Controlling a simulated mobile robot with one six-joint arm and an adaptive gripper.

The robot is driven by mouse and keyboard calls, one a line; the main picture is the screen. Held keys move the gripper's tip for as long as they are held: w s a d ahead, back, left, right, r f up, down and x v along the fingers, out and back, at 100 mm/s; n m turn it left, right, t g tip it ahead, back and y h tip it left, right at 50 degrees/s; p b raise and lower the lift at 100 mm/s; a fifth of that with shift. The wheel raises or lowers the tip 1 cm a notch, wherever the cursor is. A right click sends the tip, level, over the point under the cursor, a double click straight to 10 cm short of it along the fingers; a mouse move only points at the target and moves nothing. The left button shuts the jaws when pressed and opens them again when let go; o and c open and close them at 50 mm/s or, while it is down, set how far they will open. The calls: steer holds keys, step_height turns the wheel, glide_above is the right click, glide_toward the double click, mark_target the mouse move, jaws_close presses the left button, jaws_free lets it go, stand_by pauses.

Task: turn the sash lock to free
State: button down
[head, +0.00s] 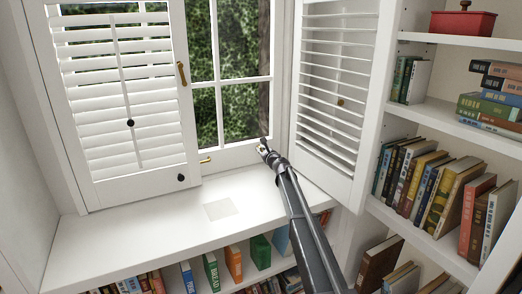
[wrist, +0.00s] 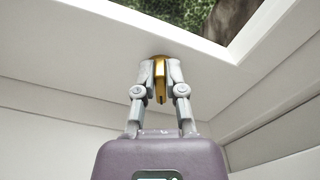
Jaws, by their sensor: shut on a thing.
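The sash lock (wrist: 160,92) is a small brass piece on the white rail of the window, below the glass. In the wrist view my gripper (wrist: 160,75) is shut on it, one finger on each side. The brass lies upright in that picture, between the fingertips. In the head view my gripper (head: 263,147) reaches the lower right of the window frame from below. There its fingers largely hide the brass piece. Whether the lock is free or locked cannot be told.
A second brass fitting (head: 205,160) sits on the rail further left. The left shutter (head: 120,100) covers part of the window; the right shutter (head: 335,90) stands open close to my arm. Bookshelves (head: 415,115) stand at right.

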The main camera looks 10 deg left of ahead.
steer(key=n, duration=0.6)
steer(key=shift+s+a+f, duration=0.1)
steer(key=shift+a+f, duration=0.1)
steer(key=n, duration=0.4)
steer(key=n+b, duration=0.1)
steer(key=n, duration=0.2)
steer(key=shift+a+f, duration=0.1)
steer(key=shift+f, duration=0.2)
steer(key=c, duration=0.7)
jaws_free()
steer(key=shift+c, duration=0.2)
steer(key=shift+s, duration=0.1)
steer(key=shift+v, duration=6)
